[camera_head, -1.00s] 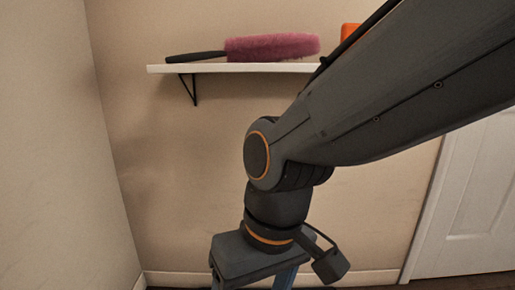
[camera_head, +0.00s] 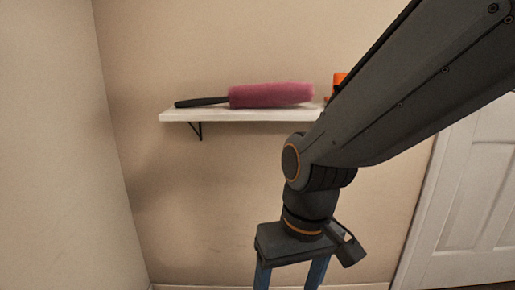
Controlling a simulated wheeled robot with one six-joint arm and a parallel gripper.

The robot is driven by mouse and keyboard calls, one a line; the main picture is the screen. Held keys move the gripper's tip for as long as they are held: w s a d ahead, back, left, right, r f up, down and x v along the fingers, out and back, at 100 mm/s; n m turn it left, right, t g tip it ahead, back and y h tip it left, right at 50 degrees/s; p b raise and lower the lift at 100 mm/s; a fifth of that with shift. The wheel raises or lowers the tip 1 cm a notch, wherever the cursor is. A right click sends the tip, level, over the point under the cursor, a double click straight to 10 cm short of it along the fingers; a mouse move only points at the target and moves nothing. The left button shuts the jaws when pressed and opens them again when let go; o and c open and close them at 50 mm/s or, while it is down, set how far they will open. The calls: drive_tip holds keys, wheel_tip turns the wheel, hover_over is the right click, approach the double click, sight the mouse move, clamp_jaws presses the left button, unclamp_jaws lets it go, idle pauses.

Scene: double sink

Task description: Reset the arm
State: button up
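My arm reaches in from the upper right of the head view and bends down at the wrist. My gripper (camera_head: 290,276) points downward at the bottom edge. Its two blue fingers are spread apart, with bare wall showing between them and nothing held in the part that shows. The fingertips are cut off by the bottom of the picture.
A white wall shelf (camera_head: 222,115) holds a pink duster (camera_head: 270,95) with a dark handle. An orange object (camera_head: 339,79) stands at its right, partly hidden by my arm. A white door (camera_head: 468,200) is at the right. The wall left of my gripper is clear.

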drive_tip(key=s+d+r+m+h+p, duration=0.1)
drive_tip(key=s+d+r+m+p, duration=0.1)
drive_tip(key=d+r+p, duration=1.2)
wheel_tip(320, 180, up, 3)
drive_tip(key=m+p, duration=0.1)
drive_tip(key=p, duration=0.6)
drive_tip(key=shift+m, duration=0.4)
drive_tip(key=shift+f, duration=0.1)
